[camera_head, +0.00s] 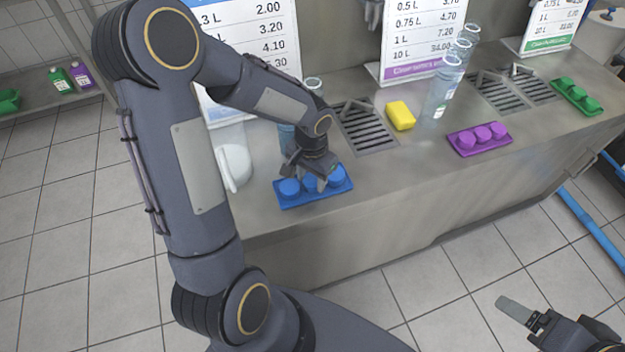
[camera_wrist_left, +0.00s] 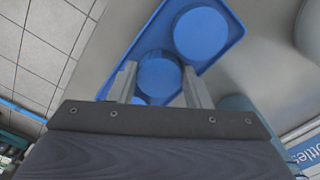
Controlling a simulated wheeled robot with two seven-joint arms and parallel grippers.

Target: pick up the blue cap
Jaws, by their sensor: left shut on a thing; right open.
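A blue tray (camera_head: 317,198) with blue caps lies near the front edge of the steel counter in the head view. My left gripper (camera_head: 318,180) is over the tray, pointing down. In the left wrist view its two fingers (camera_wrist_left: 158,84) stand on either side of the middle blue cap (camera_wrist_left: 158,74), shut on it. The cap is at the tray; I cannot tell whether it is lifted clear. Another blue cap (camera_wrist_left: 202,34) sits beside it on the tray, and a third is partly hidden. My right gripper (camera_head: 525,318) is open and empty, over the floor at the lower right.
A purple tray (camera_head: 479,139) and a green tray (camera_head: 577,97) with caps lie further right. A yellow sponge (camera_head: 400,115) lies beside the drain grate (camera_head: 366,127). Clear bottles (camera_head: 441,90) stand behind. A white rounded object (camera_head: 234,165) stands left of the blue tray.

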